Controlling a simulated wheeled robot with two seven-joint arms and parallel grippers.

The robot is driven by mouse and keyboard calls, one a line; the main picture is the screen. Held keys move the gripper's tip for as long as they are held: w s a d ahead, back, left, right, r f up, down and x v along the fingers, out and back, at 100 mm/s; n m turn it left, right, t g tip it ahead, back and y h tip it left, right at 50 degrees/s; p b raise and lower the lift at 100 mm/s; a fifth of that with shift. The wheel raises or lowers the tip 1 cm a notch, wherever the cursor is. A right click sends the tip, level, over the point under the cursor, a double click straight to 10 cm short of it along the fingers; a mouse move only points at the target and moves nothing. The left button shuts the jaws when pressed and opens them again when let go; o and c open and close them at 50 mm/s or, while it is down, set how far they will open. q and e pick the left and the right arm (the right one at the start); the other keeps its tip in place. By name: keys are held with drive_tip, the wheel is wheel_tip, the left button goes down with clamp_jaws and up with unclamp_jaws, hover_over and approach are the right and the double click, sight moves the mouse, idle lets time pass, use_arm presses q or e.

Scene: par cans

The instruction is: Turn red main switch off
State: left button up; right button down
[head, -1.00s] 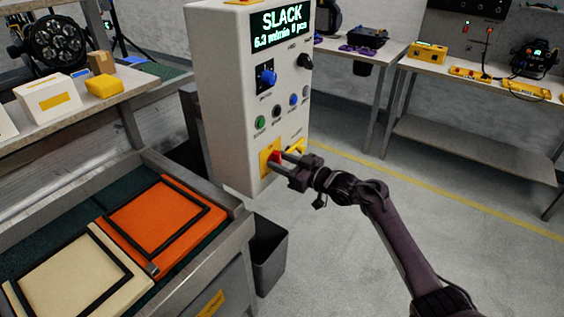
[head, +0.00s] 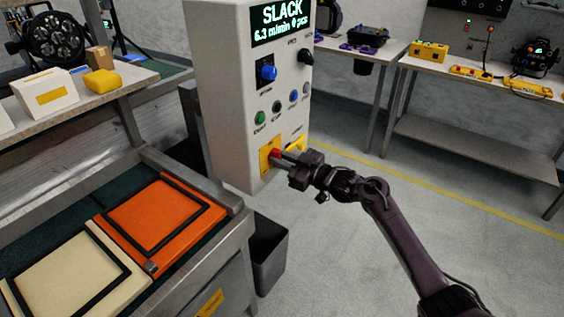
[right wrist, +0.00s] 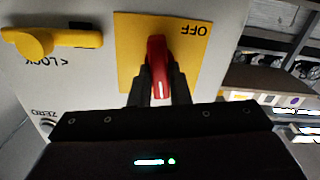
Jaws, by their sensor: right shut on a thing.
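The red main switch (right wrist: 157,65) is a red handle on a yellow plate (right wrist: 190,50) marked OFF, low on the front of the white control box (head: 225,110). In the right wrist view the plate looks turned, with OFF upside down. My right gripper (head: 283,155) is at the switch, its two fingers on either side of the red handle, shut on it. In the right wrist view the gripper fingers (right wrist: 160,88) hold the handle between them. The handle's white mark points toward the gripper. My left gripper is not in view.
A yellow lever (right wrist: 50,40) sits beside the switch plate. The box carries a SLACK display (head: 281,20), a blue knob (head: 268,73) and several buttons. A conveyor with an orange panel (head: 155,215) stands left; a dark bin (head: 268,255) is below. Floor at right is clear.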

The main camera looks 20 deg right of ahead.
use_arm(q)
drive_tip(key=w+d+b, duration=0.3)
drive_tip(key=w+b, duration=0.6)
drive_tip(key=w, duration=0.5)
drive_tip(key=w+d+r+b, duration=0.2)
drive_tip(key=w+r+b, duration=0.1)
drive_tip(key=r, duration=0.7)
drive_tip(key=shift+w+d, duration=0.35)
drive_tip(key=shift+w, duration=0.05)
use_arm(e)
drive_tip(key=shift+s+a+f+n, duration=0.1)
drive_tip(key=shift+f+n, duration=0.05)
drive_tip(key=shift+n, duration=2.5)
drive_tip(key=shift+s+a+f+n, duration=0.1)
drive_tip(key=shift+n, duration=2.6)
drive_tip(key=shift+a+f+n, duration=0.1)
drive_tip(key=shift+f+n, duration=0.05)
drive_tip(key=shift+n, duration=2.5)
drive_tip(key=c, duration=1.4)
unclamp_jaws()
drive_tip(key=shift+d, duration=0.1)
drive_tip(key=shift+o, duration=0.2)
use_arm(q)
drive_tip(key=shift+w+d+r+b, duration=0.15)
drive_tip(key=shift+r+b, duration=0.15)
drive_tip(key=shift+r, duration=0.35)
use_arm(e)
drive_tip(key=v, duration=0.7)
drive_tip(key=shift+s+d, duration=0.25)
drive_tip(key=shift+s, duration=0.1)
